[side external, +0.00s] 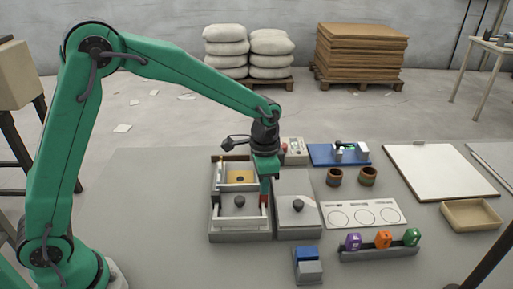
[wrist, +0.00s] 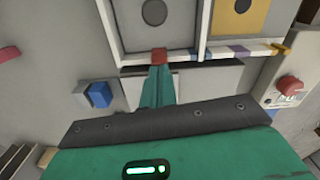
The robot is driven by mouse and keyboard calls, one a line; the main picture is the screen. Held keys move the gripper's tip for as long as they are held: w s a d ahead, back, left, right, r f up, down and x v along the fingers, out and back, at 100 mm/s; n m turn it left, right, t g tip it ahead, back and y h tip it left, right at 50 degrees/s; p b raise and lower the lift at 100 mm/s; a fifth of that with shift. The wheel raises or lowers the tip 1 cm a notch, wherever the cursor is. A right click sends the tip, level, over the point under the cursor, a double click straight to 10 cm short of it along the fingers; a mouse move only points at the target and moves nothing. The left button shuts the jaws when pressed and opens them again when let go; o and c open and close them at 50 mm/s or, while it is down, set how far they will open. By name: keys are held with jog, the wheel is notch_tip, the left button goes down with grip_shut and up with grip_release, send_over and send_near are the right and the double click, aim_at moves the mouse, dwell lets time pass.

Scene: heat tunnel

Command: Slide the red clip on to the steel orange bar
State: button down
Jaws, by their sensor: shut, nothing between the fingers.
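The red clip (wrist: 159,56) sits on the near rail of the white frame, below the grey plate in the wrist view. It also shows as a small red patch in the side view (side external: 263,201). The rail (wrist: 198,54) carries coloured bands to the clip's right: bluish, purple, brownish, then an orange piece (wrist: 281,48) at the far end. I take this orange piece for the steel orange bar, but its exact shape is unclear. My gripper (wrist: 159,68) is shut and empty, its fingertips at the clip's near edge; I cannot tell whether they touch it.
The frame holds a grey knobbed plate (wrist: 148,30) and a yellow knobbed plate (wrist: 237,14). A grey unit with a dark knob (side external: 297,225) stands just right of the frame. A box with a red button (side external: 293,150) stands behind; a blue-grey block (side external: 308,265) lies in front.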

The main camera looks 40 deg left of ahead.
jog(key=shift+r, duration=1.45)
notch_tip(320, 180, up, 8)
jog(key=shift+s+a, duration=0.1)
